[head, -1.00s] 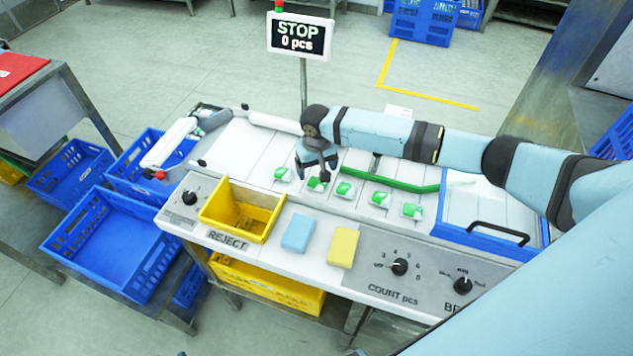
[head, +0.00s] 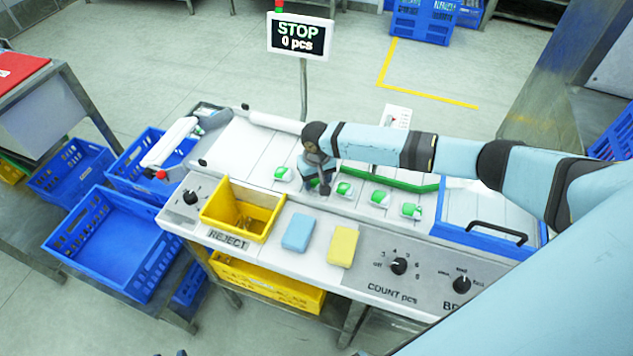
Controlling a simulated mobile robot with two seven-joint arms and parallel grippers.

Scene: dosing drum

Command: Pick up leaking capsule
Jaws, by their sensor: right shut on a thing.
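Several white capsules with green tops lie in a row on the white conveyor; the leftmost (head: 283,173) is clear of the gripper. Others lie to the gripper's right, the nearest (head: 343,189) close beside it, then a middle one (head: 379,198) and the rightmost (head: 411,211). My right gripper (head: 322,190) points down in the row, shut on a capsule (head: 313,183) that is mostly hidden by the fingers. I cannot make out a leak on any capsule. My left gripper is not in view.
A yellow reject bin (head: 262,195) stands at the front left of the machine. A blue sponge (head: 298,232) and a yellow sponge (head: 343,246) lie beside it. A green guide bar (head: 405,185) runs behind the row. The sign (head: 299,36) reads STOP, 0 pcs.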

